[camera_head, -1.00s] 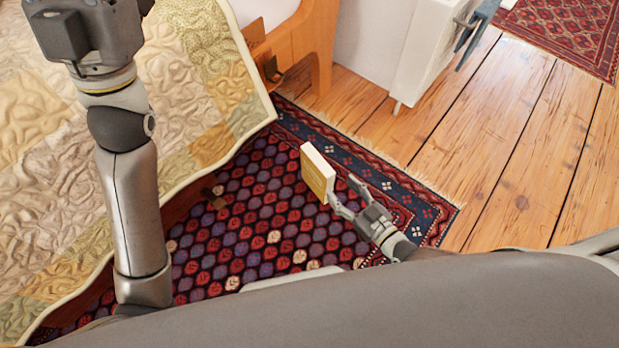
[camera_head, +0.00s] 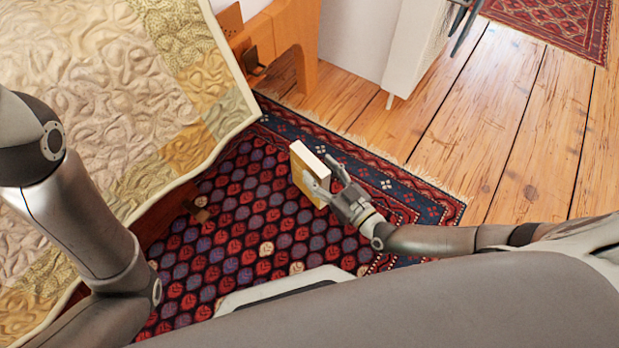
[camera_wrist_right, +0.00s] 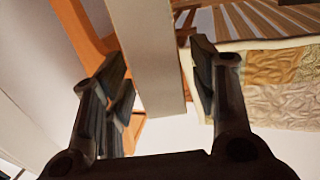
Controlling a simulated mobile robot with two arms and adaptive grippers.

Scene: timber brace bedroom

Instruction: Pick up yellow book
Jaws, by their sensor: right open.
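The yellow book (camera_head: 304,178) stands on edge over the patterned rug, with its yellow cover and pale page edge showing in the head view. My right gripper (camera_head: 326,180) is open, with one finger in front of the cover and the other on the far side. In the right wrist view the book (camera_wrist_right: 148,60) runs between the two open fingers (camera_wrist_right: 160,85), with a gap visible on the right finger's side. Whether the left finger touches it I cannot tell. My left arm shows at the left of the head view, but its gripper is out of the picture.
The red rug (camera_head: 250,230) lies on a plank floor (camera_head: 460,130). A white cabinet (camera_head: 415,45) stands at the back. Open floor lies to the right.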

